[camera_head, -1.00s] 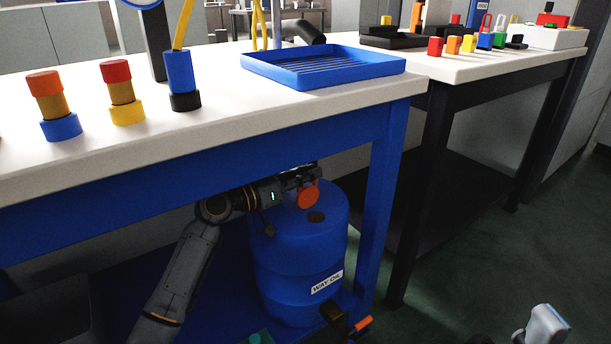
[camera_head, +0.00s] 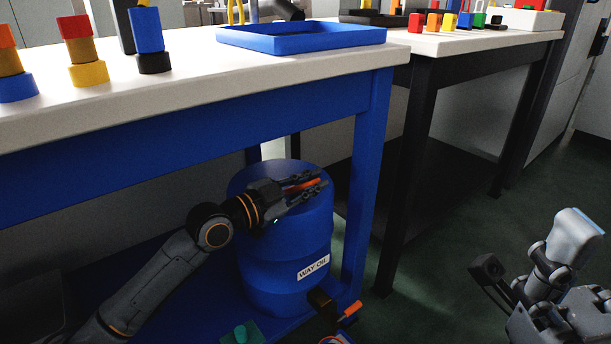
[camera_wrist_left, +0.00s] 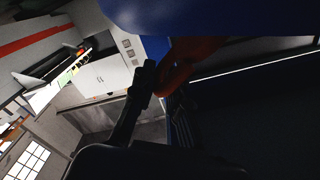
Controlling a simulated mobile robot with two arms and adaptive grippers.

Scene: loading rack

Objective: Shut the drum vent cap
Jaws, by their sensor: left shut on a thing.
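The blue drum (camera_head: 258,262), labelled "WAY OIL", stands upright under the blue-framed bench. My left gripper (camera_head: 308,184) is over the right side of the drum's top, shut on the orange vent cap (camera_head: 303,187). The cap shows almost edge-on between the fingers, low over the drum top. The gripper hides the vent hole, so I cannot tell whether the cap touches it. In the left wrist view the cap (camera_wrist_left: 193,52) is dark orange at the fingers, beside the blue drum (camera_wrist_left: 215,14). My right gripper (camera_head: 570,245) is at the lower right, its jaws unclear.
The white benchtop (camera_head: 200,88) lies above my left arm, with a blue tray (camera_head: 300,39) and stacked coloured pieces (camera_head: 86,52). A bench leg (camera_head: 367,190) stands just right of the drum. A dark spout with an orange handle (camera_head: 350,310) juts from the drum's lower front.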

